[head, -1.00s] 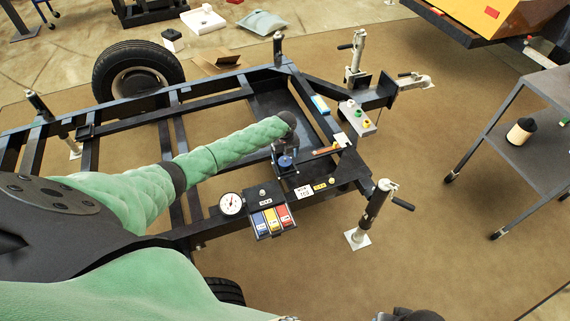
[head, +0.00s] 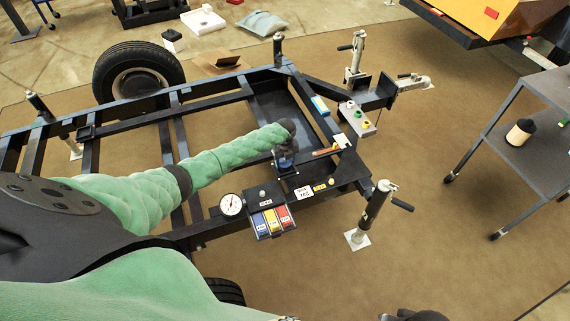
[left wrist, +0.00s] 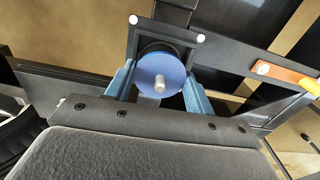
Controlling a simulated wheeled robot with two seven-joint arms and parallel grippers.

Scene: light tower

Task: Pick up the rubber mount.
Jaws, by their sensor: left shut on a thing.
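The rubber mount shows in the left wrist view as a round blue disc (left wrist: 160,75) with a pale metal stud at its centre and a dark body behind it. My left gripper (left wrist: 160,88) has its two blue fingers on either side of the mount and is shut on it. In the head view my left gripper (head: 285,163) is small and dark, over the front corner of the trailer frame. A square dark bracket with pale bolt heads lies right behind the mount; I cannot tell if they touch. No fingers of my right gripper are visible.
The black trailer frame (head: 178,120) has a round gauge (head: 231,204) and blue, yellow and red bins (head: 270,219) near its front edge. Jack stands (head: 372,213) rise at its corners. A grey cart (head: 540,155) stands at the right. The floor between is clear.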

